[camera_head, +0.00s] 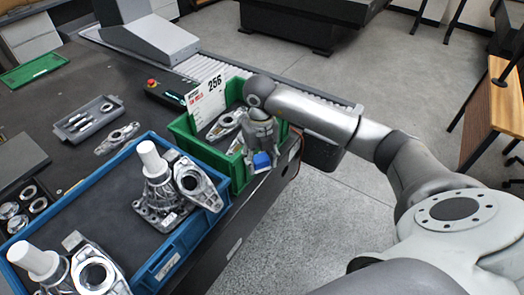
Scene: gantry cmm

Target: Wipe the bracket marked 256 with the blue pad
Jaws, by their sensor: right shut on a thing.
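A white card reading 256 (207,97) stands at the back left of a green crate (212,156). A grey metal bracket (226,124) lies in this crate, partly hidden by the crate's front wall and by my gripper. My right gripper (262,150) points down over the right part of the crate. It is shut on the blue pad (262,161), which shows below its fingers. I cannot tell whether the pad touches the bracket. My left gripper is not in view.
A blue tray (172,262) with metal castings and white cylinders stands in front, left of the green crate. A grey tray (85,121) of small parts and a loose bracket (117,138) lie on the dark table. Open floor (320,215) lies right of the table.

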